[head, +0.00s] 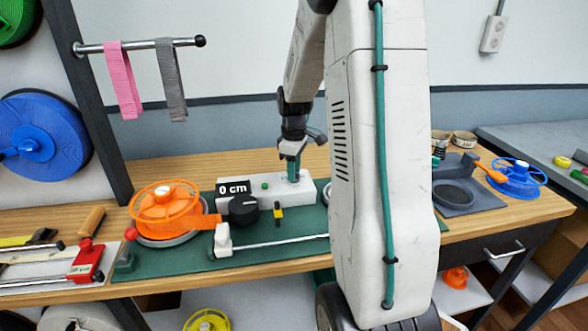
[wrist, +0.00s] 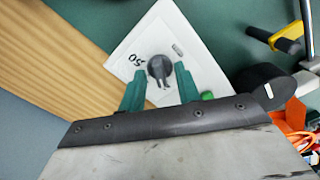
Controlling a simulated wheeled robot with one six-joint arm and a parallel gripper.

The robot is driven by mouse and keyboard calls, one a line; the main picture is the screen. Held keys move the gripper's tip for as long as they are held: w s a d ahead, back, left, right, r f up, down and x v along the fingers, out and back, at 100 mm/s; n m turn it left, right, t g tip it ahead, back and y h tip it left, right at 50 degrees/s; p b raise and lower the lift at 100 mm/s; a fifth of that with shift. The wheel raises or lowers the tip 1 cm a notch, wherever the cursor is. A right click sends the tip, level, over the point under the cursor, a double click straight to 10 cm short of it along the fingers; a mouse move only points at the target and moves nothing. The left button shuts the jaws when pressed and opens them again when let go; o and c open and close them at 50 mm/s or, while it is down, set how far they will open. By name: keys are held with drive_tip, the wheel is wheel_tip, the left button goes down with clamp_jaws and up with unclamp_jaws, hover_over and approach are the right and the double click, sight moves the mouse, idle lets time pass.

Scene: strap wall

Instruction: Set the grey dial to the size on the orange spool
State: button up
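The grey dial (wrist: 159,68) sits on a white box (wrist: 186,42), with its pointer toward the bottom of the wrist view. A printed 50 shows beside it; other markings are hidden or too small. My gripper (wrist: 160,70) is open, its green fingers on either side of the dial with slight gaps seeming to show. In the head view my gripper (head: 293,172) points down at the right end of the white box (head: 270,195), and the dial is hidden there. The orange spool (head: 165,208) lies at the left of the green mat; I cannot read a size on it.
A black display (head: 233,188) reads 0 cm beside a black knob (head: 243,209) and a green button (head: 264,186). A metal rail (head: 275,242) runs along the front. A blue spool (head: 515,176) and a grey tray (head: 460,195) stand right. A red clamp (head: 86,261) lies left.

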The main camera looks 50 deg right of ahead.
clamp_jaws()
drive_tip(key=shift+m, duration=0.3)
drive_tip(key=m, duration=0.5)
drive_tip(key=shift+m, duration=0.3)
drive_tip(key=m, duration=1.1)
drive_tip(key=shift+m, duration=0.3)
drive_tip(key=m, duration=0.6)
drive_tip(key=shift+r, duration=0.1)
